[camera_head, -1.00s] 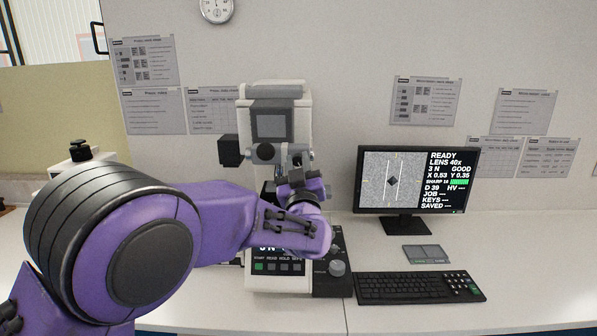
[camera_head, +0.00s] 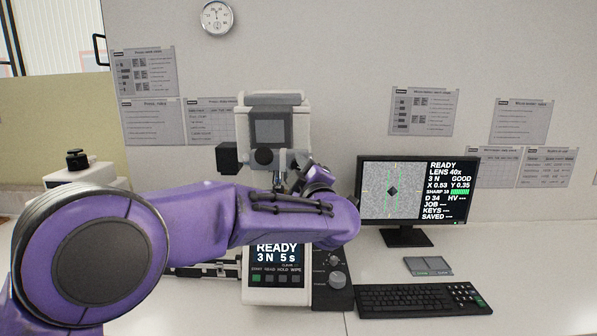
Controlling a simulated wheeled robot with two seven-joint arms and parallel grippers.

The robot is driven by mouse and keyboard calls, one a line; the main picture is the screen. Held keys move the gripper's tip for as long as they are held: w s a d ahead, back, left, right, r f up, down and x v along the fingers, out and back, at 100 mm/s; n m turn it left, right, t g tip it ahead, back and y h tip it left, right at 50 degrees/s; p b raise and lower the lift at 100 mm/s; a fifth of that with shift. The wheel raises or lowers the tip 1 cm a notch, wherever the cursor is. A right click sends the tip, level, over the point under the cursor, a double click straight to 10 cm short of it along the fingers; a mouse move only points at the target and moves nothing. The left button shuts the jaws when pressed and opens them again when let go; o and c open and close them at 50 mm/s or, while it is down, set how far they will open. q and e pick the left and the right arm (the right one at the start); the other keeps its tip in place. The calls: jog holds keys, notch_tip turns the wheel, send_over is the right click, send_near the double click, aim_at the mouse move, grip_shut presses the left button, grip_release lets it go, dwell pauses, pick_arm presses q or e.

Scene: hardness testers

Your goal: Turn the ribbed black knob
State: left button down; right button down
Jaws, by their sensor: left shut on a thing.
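My left gripper (camera_head: 303,164) is at the right side of the tester's head, just right of the eyepiece. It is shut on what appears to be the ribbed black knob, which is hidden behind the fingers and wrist. My purple left arm crosses in front of the tester and hides its middle. The monitor (camera_head: 418,190) shows a dark diamond mark between green lines and reads D 34. My right gripper is out of view.
The tester's front panel (camera_head: 278,268) reads READY, 3 N, 5 s. A dark side panel with a grey knob (camera_head: 336,279) stands beside it. A keyboard (camera_head: 422,299) and a small grey sample plate (camera_head: 428,266) lie to the right. The desk front right is clear.

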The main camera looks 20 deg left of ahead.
pick_arm(q)
jog(key=shift+n, duration=0.3)
jog(key=shift+f, duration=0.1)
jog(key=c, duration=0.9)
grip_release()
jog(key=shift+o, duration=0.2)
jog(key=shift+s+d, duration=0.1)
jog(key=b+v, duration=0.4)
jog(key=v, duration=0.6)
jog(key=shift+s+d, duration=0.1)
jog(key=shift+d, duration=0.05)
